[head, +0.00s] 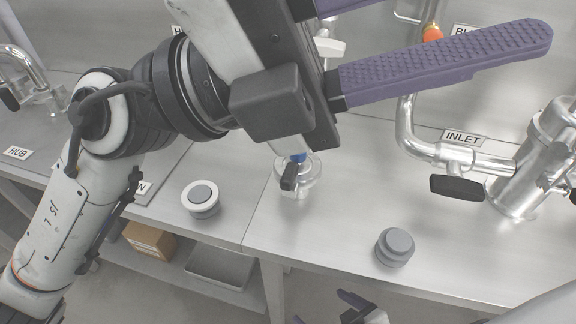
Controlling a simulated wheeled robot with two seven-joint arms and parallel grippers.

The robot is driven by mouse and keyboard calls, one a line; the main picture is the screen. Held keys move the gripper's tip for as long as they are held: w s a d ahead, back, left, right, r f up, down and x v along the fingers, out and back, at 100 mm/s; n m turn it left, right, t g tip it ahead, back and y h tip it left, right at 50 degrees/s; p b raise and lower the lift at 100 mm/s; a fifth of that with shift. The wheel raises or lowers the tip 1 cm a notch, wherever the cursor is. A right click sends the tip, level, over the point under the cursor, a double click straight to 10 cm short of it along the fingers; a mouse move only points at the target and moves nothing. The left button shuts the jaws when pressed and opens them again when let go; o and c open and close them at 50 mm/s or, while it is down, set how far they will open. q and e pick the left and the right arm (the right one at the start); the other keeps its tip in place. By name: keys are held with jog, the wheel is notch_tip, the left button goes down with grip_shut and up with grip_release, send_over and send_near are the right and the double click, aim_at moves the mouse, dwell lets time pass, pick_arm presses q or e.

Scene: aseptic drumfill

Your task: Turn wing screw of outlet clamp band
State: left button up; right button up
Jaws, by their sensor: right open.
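No outlet label is readable, so I cannot tell for sure which part is the outlet clamp band. A small steel fitting (304,176) with a black handle (290,176) and a blue part stands at mid-bench, partly hidden behind my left gripper. A steel vessel (527,165) at the right edge carries small clamp hardware (553,184). My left gripper (530,12) reaches over the bench with long purple fingers apart; one finger is mostly cut off by the top edge. My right gripper (322,309) is at the bottom edge, fingers apart, in front of the bench.
A bent steel pipe with a black lever (457,187) runs to the vessel below the INLET label (464,138). A grey plug (395,246) and a white-ringed grey cap (201,198) stand near the front edge. A cardboard box (148,240) and steel tray (220,266) lie below.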

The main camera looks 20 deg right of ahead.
pick_arm(q)
notch_tip(320, 180, down, 7)
jog(key=s+d+m+y, duration=0.3)
jog(key=y, duration=0.2)
jog(key=n+t+y, duration=0.3)
jog(key=t+y, duration=0.9)
jog(key=y, duration=0.1)
send_near(289, 173)
jog(key=p+x, duration=0.1)
jog(key=x, duration=0.7)
jog(key=shift+f, duration=0.25)
jog(key=shift+c, duration=0.4)
grip_shut()
